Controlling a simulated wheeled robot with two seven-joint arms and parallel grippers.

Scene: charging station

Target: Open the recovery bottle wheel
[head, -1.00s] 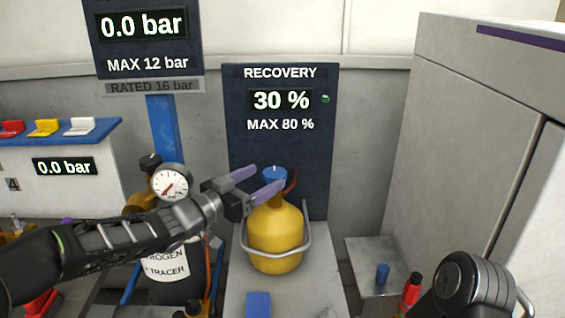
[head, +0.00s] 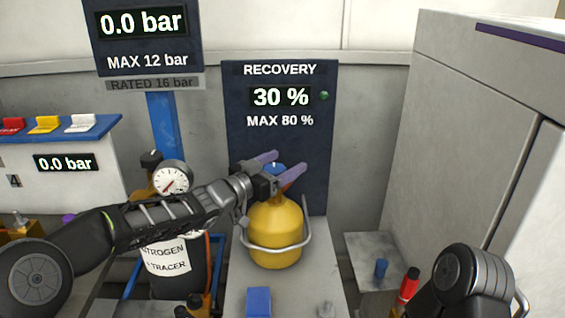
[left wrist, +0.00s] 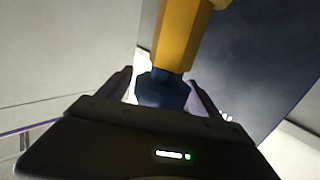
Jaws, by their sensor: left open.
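The yellow recovery bottle (head: 276,235) stands upright on a grey platform in the head view, with a silver bar around its front. Its blue wheel (head: 277,167) is on top, mostly hidden by my left gripper. My left gripper (head: 279,167) is open at the height of the wheel, with one purple finger on each side of it. In the left wrist view the blue wheel (left wrist: 163,88) sits between the two fingers (left wrist: 160,95), below the yellow body in the picture. I cannot tell whether the fingers touch the wheel. My right gripper is out of view.
The recovery panel (head: 277,133) behind the bottle reads 30 %, max 80 %. A gauge (head: 171,178) and a dark nitrogen cylinder (head: 168,257) stand left, close to my left arm. A blue block (head: 258,301) lies in front. A grey cabinet (head: 455,130) bounds the right.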

